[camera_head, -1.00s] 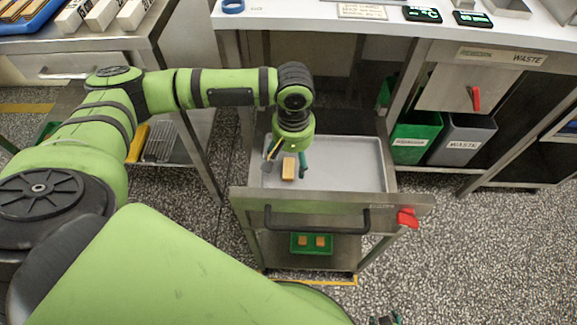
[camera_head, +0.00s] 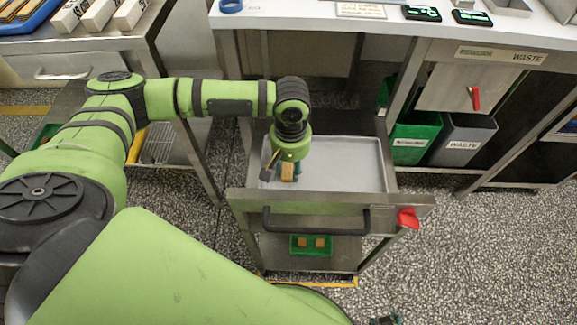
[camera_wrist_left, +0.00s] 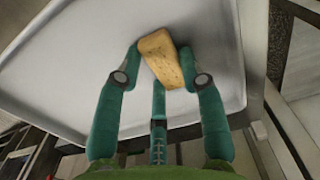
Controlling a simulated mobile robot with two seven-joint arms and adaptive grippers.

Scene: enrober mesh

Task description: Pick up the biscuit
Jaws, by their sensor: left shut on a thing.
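A tan biscuit (camera_head: 288,172) shows under my left gripper (camera_head: 284,168), in the grey drawer tray (camera_head: 345,165) near its left side. In the left wrist view the biscuit (camera_wrist_left: 163,60) lies slanted between the green fingers of my left gripper (camera_wrist_left: 163,65). The fingers are closed in on it from both sides. I cannot tell whether the biscuit still touches the tray floor. Near the bottom edge of the head view, a small dark piece, perhaps the tip of my right gripper (camera_head: 383,320), is barely visible; its state does not show.
A green bin (camera_head: 312,245) with two biscuit-like blocks stands on the shelf below the drawer. A counter (camera_head: 300,18) overhangs behind. Green and grey waste bins (camera_head: 466,138) stand to the right.

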